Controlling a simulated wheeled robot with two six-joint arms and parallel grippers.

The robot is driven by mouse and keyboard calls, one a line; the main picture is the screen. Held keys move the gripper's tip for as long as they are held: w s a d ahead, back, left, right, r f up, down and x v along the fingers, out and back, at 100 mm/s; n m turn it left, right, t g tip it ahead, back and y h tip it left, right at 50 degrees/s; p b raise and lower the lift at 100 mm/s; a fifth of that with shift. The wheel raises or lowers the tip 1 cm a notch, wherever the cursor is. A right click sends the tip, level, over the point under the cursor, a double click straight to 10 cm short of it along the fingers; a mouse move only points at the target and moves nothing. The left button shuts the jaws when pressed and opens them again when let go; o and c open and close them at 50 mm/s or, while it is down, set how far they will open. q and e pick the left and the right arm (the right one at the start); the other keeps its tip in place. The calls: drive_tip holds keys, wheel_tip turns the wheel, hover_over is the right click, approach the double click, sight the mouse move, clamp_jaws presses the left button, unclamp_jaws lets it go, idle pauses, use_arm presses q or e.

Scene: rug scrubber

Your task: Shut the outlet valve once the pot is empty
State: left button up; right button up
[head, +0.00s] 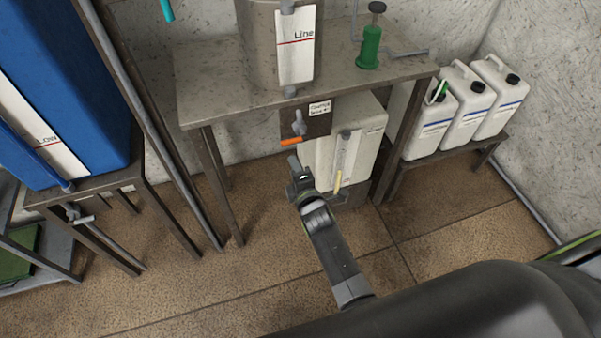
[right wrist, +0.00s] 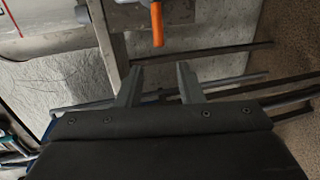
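The grey pot (head: 258,50) stands on the bench, with a white sight plate marked "Line" (head: 296,58) on its front. I cannot tell its liquid level. Below it, under the bench edge, is the outlet valve (head: 299,124) with an orange lever (head: 290,141) pointing left. In the right wrist view the orange lever (right wrist: 157,24) lies beyond my fingertips. My right gripper (head: 294,162) is just below the lever, apart from it. Its two fingers (right wrist: 158,78) are spread and empty. My left gripper is not in view.
A white tank (head: 365,135) with a small gauge stands under the bench behind my gripper. White canisters (head: 468,112) sit on a low stand at the right. A large blue tank (head: 70,90) stands at the left. A green hand pump (head: 369,48) is on the bench (head: 215,85).

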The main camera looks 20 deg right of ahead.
drive_tip(key=shift+s+r+p, duration=0.25)
drive_tip(key=shift+s+p, duration=0.4)
drive_tip(key=shift+s, duration=0.55)
drive_tip(key=shift+s+r+p, duration=0.25)
drive_tip(key=shift+s+p, duration=0.4)
drive_tip(key=shift+s, duration=0.55)
drive_tip(key=shift+s, duration=0.1)
